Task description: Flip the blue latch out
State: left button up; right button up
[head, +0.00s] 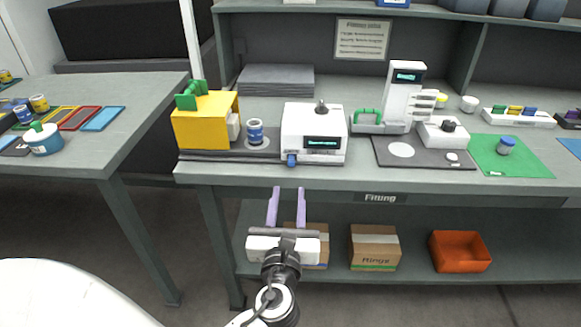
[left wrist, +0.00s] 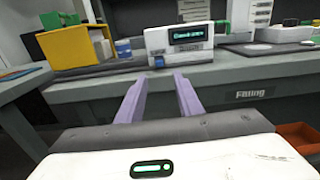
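The blue latch (head: 291,160) is a small blue piece at the lower left front of a white machine with a dark display (head: 312,122). The latch also shows in the left wrist view (left wrist: 159,62), below the display. My left gripper (head: 287,190) has two purple fingers spread apart with nothing between them. It is in front of the bench edge, below and apart from the latch. In the left wrist view the open fingers (left wrist: 160,80) point toward the white machine. My right gripper is not in view.
A yellow box (head: 206,121) and a blue-and-white can (head: 255,133) stand left of the machine. A white dispenser (head: 403,95) stands right. The bench's front edge (head: 400,187) lies near my fingers. Below, a shelf holds cardboard boxes (head: 374,248) and an orange bin (head: 460,251).

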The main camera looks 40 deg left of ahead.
aim_at(291, 165)
pick_arm(q)
jog(key=x, duration=1)
jog(key=shift+a+r, duration=0.15)
jog(key=shift+a, duration=0.05)
grip_shut()
